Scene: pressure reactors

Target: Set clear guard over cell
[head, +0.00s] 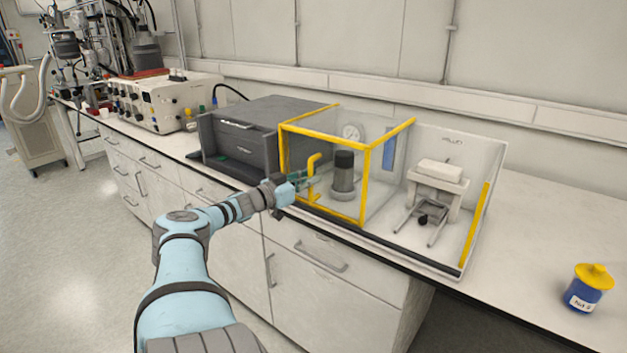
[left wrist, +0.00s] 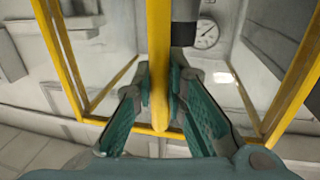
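The clear guard (head: 325,136) is a see-through box with yellow edges and a yellow handle (head: 312,170) on its front. In the head view it stands around the dark cylindrical cell (head: 344,172), on the left part of the white base; I cannot tell whether its lower edge touches the base. My left gripper (head: 300,182) is at the handle. In the left wrist view the handle (left wrist: 159,95) lies between the two green fingers (left wrist: 162,75), whose tips close on it. Part of the cell shows behind it. My right gripper is not in view.
A white stand with a block (head: 438,178) is on the right of the base, beside a clear panel with a yellow edge (head: 474,225). A dark grey box (head: 240,140) is close on the left. A blue jar with a yellow lid (head: 587,288) stands on the right bench.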

